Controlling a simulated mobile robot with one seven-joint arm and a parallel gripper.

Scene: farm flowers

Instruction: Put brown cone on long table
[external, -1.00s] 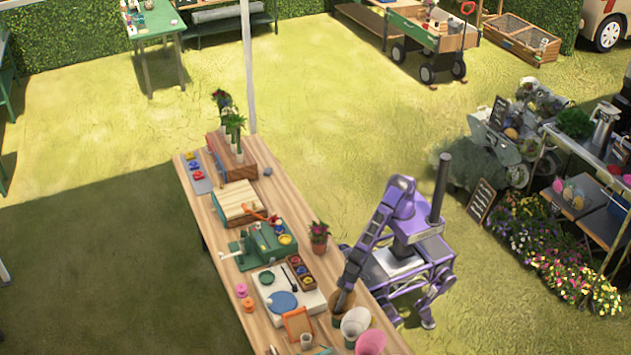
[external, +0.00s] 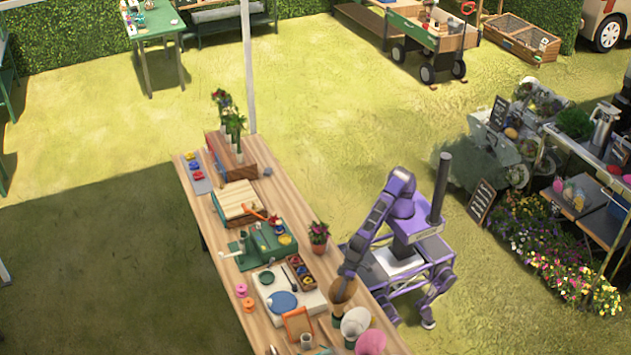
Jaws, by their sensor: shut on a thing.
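The brown cone (external: 343,289) is at the right edge of the long table (external: 283,200), toward its near end. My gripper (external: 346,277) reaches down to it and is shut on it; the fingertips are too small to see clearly. The cone looks raised and tilted above a small dark green holder (external: 337,319). I cannot tell whether its lower tip is fully clear of the holder.
A cream cone (external: 355,322) and a pink cone (external: 371,342) stand close beside it.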

